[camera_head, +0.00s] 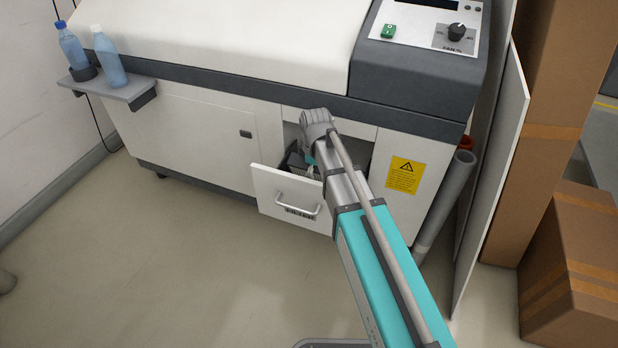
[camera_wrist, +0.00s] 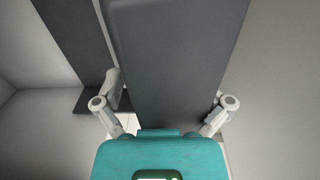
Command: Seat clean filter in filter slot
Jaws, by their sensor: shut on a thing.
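My gripper (camera_wrist: 165,106) is shut on a dark grey slab (camera_wrist: 178,62), which appears to be the clean filter. The two fingers press on its left and right sides in the wrist view; their tips are partly hidden. In the head view my arm reaches into the cabinet opening above the pulled-out white drawer (camera_head: 291,201), and hides most of the gripper and the held thing. A dark part with a pale ribbed patch (camera_head: 300,164) shows in the drawer beside my wrist; I cannot tell whether it is the filter or the slot.
The drawer belongs to a white machine (camera_head: 190,135) with a control panel (camera_head: 425,22). A shelf with two blue bottles (camera_head: 108,60) is at the left. Grey tubes (camera_head: 445,200), an upright panel and cardboard boxes (camera_head: 575,260) stand at the right. The floor in front is clear.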

